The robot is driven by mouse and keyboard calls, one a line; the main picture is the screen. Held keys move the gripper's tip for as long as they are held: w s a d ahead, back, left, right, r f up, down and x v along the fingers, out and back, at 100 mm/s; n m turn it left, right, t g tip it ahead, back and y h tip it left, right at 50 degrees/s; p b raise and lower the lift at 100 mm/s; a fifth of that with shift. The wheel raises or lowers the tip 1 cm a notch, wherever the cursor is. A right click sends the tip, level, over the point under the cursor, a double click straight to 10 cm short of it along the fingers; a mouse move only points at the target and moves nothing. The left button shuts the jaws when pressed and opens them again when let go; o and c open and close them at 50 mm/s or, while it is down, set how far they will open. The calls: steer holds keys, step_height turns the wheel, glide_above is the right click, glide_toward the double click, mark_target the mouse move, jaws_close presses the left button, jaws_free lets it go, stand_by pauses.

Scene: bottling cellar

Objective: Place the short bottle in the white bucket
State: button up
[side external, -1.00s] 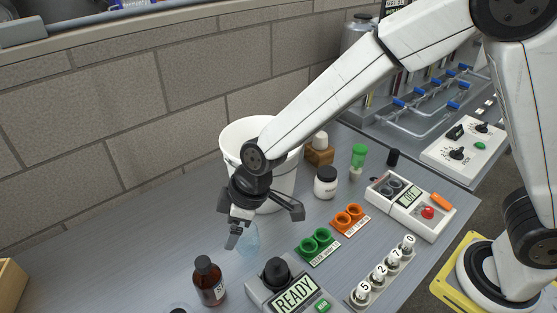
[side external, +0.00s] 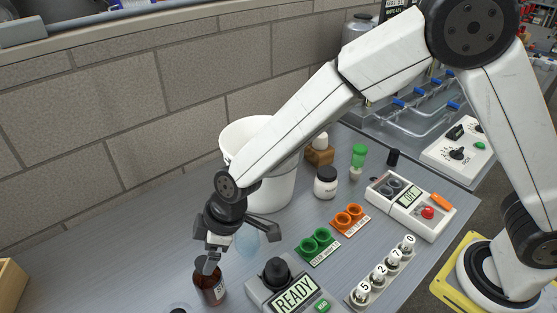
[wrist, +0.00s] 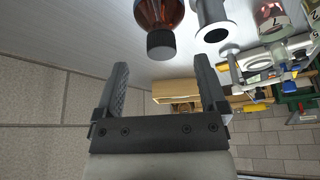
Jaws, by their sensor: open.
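A brown bottle (side external: 209,289) with a pale label stands at the lower left of the bench, its top partly hidden by a finger. In the wrist view its black cap (wrist: 160,43) is ahead of the jaws, roughly centred between them. The white bucket (side external: 268,198) stands upright behind my arm against the wall side, its left rim and front wall visible. My gripper (side external: 242,248) is open and empty, above and slightly behind the bottle in the side view. The wrist view shows both fingers (wrist: 161,75) apart with nothing between them.
The READY device (side external: 292,292) stands close right of the bottle. Green cups (side external: 317,242), orange cups (side external: 349,218) and a white jar (side external: 325,183) stand farther right. The bench left of the bucket is clear.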

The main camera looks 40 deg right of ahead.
mark_target(203, 262)
steer(key=shift+f, duration=0.1)
steer(key=shift+x, duration=2.5)
steer(key=shift+a, duration=0.1)
jaws_close()
